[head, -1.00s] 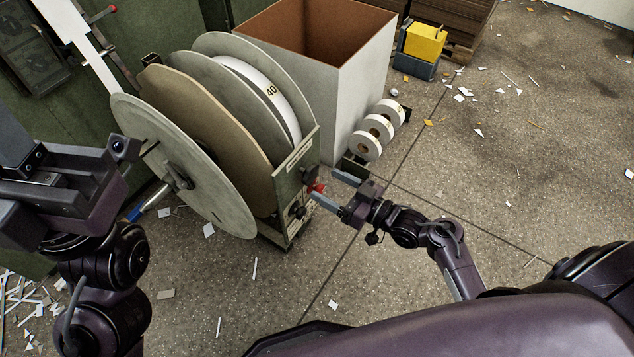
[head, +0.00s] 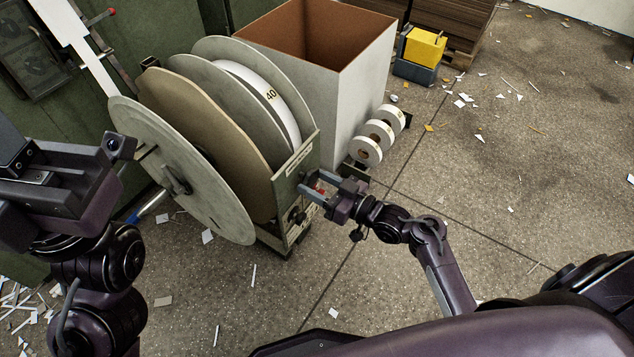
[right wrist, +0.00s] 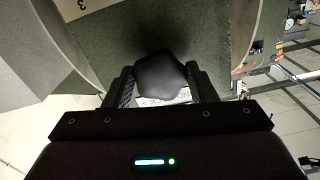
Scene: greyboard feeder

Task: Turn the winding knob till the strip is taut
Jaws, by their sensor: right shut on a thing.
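The winding knob (right wrist: 161,78), black and lobed, sits between the two fingers of my right gripper in the right wrist view. My right gripper (head: 313,187) is shut on it at the front panel of the feeder (head: 293,180). In the head view the fingers hide the knob. A white strip (head: 92,65) runs from the top left down behind the big reel (head: 180,170); I cannot tell how taut it is. My left arm stands at the left edge, apart from the reel; its fingers do not show clearly.
A large open box (head: 350,100) stands behind the feeder. Several white rolls (head: 366,151) sit beside it. Paper scraps litter the floor, which is otherwise open at right.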

